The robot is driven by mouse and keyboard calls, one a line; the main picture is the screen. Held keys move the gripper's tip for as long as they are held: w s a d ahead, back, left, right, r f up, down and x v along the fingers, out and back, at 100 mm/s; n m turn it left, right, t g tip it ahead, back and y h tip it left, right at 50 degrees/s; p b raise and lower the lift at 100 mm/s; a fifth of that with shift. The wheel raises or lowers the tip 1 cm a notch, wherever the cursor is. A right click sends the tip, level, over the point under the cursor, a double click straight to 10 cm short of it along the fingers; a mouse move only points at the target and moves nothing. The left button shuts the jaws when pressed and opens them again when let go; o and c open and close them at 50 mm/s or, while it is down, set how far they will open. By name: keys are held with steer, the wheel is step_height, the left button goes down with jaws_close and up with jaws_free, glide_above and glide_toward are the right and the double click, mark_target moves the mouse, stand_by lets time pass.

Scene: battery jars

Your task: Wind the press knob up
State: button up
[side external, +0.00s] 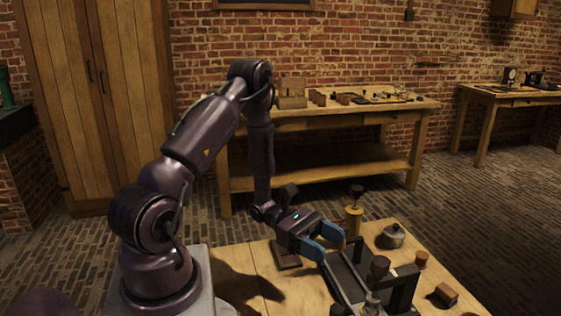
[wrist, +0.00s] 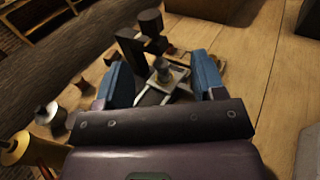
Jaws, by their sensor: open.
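The knob's lower part is hard to make out.
The bench (side external: 235,262) is largely bare at left. Another table (side external: 330,112) stands behind.

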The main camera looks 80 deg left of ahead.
steer(key=s+d+r+m+g+y, duration=0.35)
steer(key=s+m+g, duration=0.35)
steer(key=m+g, duration=0.3)
steer(key=s+d+r+m+t+y, duration=0.1)
steer(key=s+r+m+t+y, duration=0.1)
steer(key=r+m+y, duration=0.3)
steer(key=s+d+r+m+t+y, duration=0.1)
steer(key=s+r+m+t+y, duration=0.1)
steer(key=r+m+y, duration=0.4)
steer(key=shift+d+r+m+t, duration=0.35)
steer(key=shift+r+m+t, duration=0.55)
steer(key=shift+r+m, duration=1.85)
steer(key=shift+r+n, duration=0.8)
steer(key=shift+n, duration=0.05)
